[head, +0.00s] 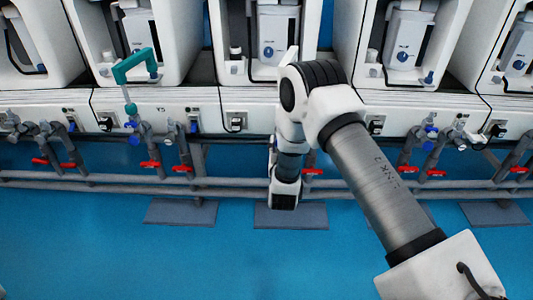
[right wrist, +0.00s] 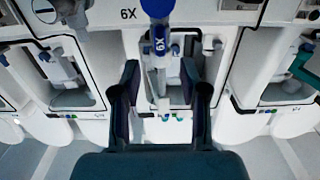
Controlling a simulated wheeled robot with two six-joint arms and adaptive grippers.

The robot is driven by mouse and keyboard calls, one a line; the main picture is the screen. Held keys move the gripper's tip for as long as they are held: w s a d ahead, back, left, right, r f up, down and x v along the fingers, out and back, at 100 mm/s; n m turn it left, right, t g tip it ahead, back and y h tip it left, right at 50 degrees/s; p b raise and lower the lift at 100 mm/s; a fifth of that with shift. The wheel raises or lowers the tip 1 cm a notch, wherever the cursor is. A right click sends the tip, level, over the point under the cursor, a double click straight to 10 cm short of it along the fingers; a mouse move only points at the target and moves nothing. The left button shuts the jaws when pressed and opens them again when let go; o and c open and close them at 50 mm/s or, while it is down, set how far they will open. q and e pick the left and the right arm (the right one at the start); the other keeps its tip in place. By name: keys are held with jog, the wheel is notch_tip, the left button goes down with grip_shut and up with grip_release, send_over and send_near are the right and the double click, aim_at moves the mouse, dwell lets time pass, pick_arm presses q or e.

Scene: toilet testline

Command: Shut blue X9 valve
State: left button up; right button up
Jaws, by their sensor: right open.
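The blue X9 valve (right wrist: 158,8) is at the top centre of the right wrist view, which shows the scene upside down. My right gripper (right wrist: 160,67) is open, with one dark finger on each side of the stem. I see gaps between the fingers and the stem; contact is not visible. In the head view my right arm crosses the centre and hides the valve and the gripper. My left gripper is not in view.
A row of white toilet test stations (head: 275,40) fills the back. Grey pipes (head: 100,181) with red-handled valves (head: 150,165) run along the front. A teal pipe (head: 134,65) stands at the left. The blue floor (head: 110,255) is open in front.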

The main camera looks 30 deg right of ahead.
jog(key=b+x, duration=0.2)
jog(key=x, duration=0.5)
jog(key=shift+w, duration=0.15)
jog(key=shift+w+d+r, duration=0.1)
jog(key=shift+w+d, duration=0.05)
jog(key=shift+w, duration=0.05)
grip_shut()
